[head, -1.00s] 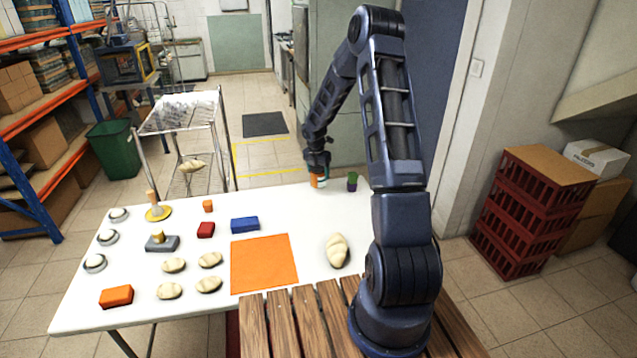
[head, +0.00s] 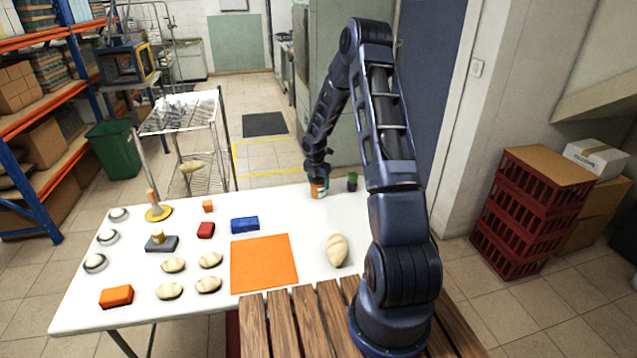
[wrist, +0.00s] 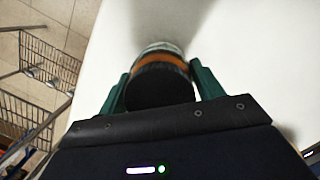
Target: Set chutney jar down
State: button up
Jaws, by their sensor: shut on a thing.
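The chutney jar (head: 318,190) has an orange and white band and, in the wrist view, a dark round lid facing the camera. It also shows in the wrist view (wrist: 163,68). My gripper (head: 317,179) is shut on it, with green fingers on either side of the jar. The jar is upright over the white table (head: 285,215), near its far edge. It is at or just above the surface; I cannot tell whether its base touches. The gripper hides its upper part in the head view.
A wire rack (head: 180,112) stands behind.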

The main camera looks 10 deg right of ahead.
jog(key=o, duration=1.4)
jog(key=shift+o, duration=0.2)
jog(key=r, duration=0.4)
jog(key=s+r, duration=0.1)
jog(key=r, duration=0.3)
jog(key=a+r, duration=0.1)
jog(key=r, duration=0.3)
jog(key=shift+s+a+r, duration=0.1)
jog(key=shift+s, duration=0.05)
jog(key=s+d+r+m+t, duration=0.1)
jog(key=s+d+r+m, duration=0.1)
jog(key=s+r+m, duration=1.8)
jog(key=s+r, duration=0.1)
jog(key=s, duration=0.5)
jog(key=s+r+m+t, duration=0.1)
jog(key=s+r+m, duration=0.2)
jog(key=s, duration=0.6)
jog(key=s+r+m+t+y, duration=0.1)
jog(key=s+r+m, duration=0.3)
jog(key=s, duration=0.6)
jog(key=shift+r, duration=0.45)
